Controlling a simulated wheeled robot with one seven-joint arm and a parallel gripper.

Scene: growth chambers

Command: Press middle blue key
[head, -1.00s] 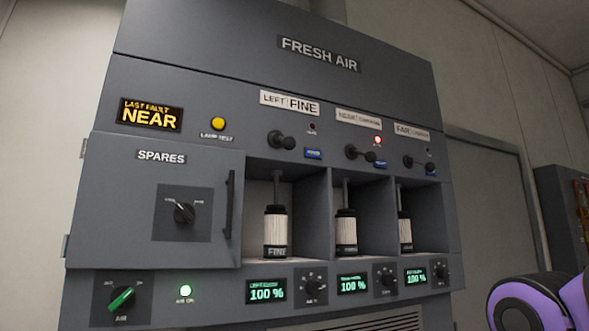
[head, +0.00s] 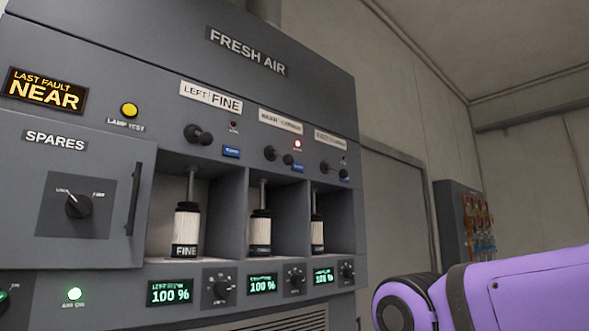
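The middle blue key (head: 298,168) is a small blue block on the grey FRESH AIR panel (head: 150,95). It sits below a lit red lamp (head: 298,143), right of a black lever (head: 278,154). A left blue key (head: 231,152) sits under the LEFT FINE label (head: 211,97). A right blue key (head: 343,177) is small and partly hard to make out beside its lever. My purple arm shows at the lower right, apart from the panel. My gripper is outside the picture.
Below the keys are open bays with white filter cartridges (head: 186,228) and green 100 % displays (head: 170,292). The SPARES door (head: 70,190) has a projecting handle (head: 135,198). A wall cabinet with coloured fittings (head: 465,225) stands at the right.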

